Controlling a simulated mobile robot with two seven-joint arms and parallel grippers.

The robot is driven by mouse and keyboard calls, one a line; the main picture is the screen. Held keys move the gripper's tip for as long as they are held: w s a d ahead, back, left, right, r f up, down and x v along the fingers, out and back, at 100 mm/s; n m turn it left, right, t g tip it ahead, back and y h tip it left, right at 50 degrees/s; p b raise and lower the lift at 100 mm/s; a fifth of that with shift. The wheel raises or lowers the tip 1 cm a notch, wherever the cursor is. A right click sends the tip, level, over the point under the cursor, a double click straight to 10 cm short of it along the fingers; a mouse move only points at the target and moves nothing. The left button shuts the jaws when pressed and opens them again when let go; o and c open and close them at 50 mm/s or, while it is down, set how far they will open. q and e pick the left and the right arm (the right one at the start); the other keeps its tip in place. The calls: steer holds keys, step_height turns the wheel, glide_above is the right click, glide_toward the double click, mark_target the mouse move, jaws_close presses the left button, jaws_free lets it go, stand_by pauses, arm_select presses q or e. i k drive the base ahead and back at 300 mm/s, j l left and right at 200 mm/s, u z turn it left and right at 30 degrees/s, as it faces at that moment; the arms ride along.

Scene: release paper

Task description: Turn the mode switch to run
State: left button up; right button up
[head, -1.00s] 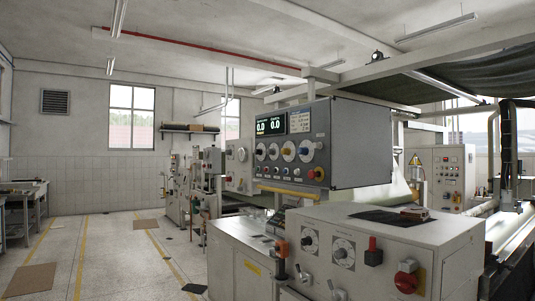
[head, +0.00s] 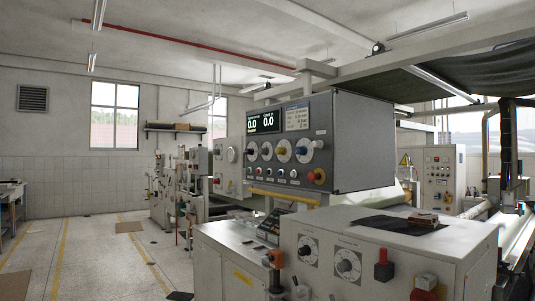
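A grey control box (head: 350,150) stands ahead of me at the centre right. Its slanted front carries two dark displays reading 0.0 (head: 262,122), a small lit screen (head: 297,118), and a row of rotary knobs on white dials, one with a yellow centre (head: 281,153). Small buttons and a red knob (head: 319,176) sit below them. A lower white cabinet (head: 420,247) has two more rotary dials (head: 347,264), (head: 308,251). The labels are too small to read, so I cannot tell which knob is the mode switch or where it points. Neither gripper is in view.
The white cabinet's front carries a red-topped handle (head: 383,264) and a large red knob (head: 425,287). A dark sheet (head: 375,225) and a small box (head: 423,218) lie on top. Open floor with yellow lines (head: 90,250) is at the left. Another white control cabinet (head: 440,175) stands behind.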

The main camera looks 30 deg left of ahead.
mark_target(265, 150)
steer(key=i+j, duration=0.2)
steer(key=i+j+z, duration=0.15)
steer(key=j, duration=0.25)
steer(key=i+j, duration=0.25)
steer(key=i+j+z, duration=0.15)
steer(key=j, duration=0.25)
steer(key=i+j, duration=0.2)
steer(key=j, duration=0.15)
steer(key=i+j+z, duration=0.15)
steer(key=j, duration=0.2)
